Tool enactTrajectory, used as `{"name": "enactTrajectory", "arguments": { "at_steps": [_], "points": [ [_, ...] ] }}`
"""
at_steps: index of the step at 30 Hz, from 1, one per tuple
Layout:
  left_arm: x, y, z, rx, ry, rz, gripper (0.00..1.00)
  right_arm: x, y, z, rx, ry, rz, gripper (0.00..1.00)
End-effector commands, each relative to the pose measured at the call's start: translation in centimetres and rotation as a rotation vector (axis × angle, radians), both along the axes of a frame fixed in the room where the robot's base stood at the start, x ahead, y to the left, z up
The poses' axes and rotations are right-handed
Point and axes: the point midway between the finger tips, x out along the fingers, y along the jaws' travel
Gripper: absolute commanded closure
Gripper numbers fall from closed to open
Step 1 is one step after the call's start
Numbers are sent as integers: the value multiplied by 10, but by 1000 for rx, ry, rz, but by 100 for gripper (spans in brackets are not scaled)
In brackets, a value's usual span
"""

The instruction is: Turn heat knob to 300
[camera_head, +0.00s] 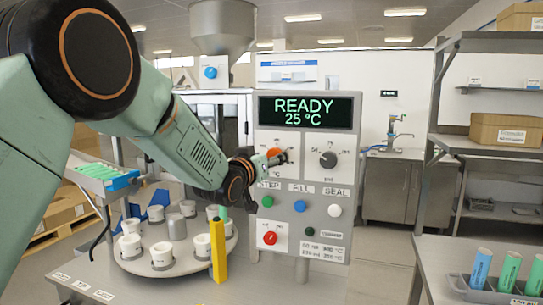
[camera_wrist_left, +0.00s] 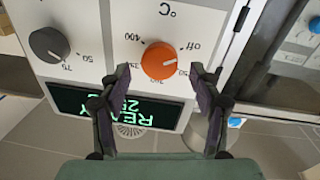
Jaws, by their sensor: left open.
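My left gripper (camera_wrist_left: 161,72) is open. Its fingers appear on either side of the knob; contact cannot be told. In the head view the left gripper (camera_head: 268,159) partly covers the knob. My right gripper is not in view.
The display (camera_head: 305,111) reads READY, 25 °C. A grey knob (camera_head: 328,159) sits right of the orange one. A round turntable (camera_head: 150,264) with several white cups and a yellow post (camera_head: 218,250) stand below my arm.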

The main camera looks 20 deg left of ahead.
Motion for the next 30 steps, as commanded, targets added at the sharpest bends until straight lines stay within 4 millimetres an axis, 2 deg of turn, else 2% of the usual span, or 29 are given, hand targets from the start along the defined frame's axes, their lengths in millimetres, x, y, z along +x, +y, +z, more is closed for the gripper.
{"name": "enactTrajectory", "arguments": {
  "at_steps": [6,15,30],
  "points": [
    [13,-3,-1,0,1,-1,37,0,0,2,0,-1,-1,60],
    [16,-4,-1,0,2,0,37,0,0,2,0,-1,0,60],
    [15,-4,-1,-1,1,1,79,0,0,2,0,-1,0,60]
  ]
}}
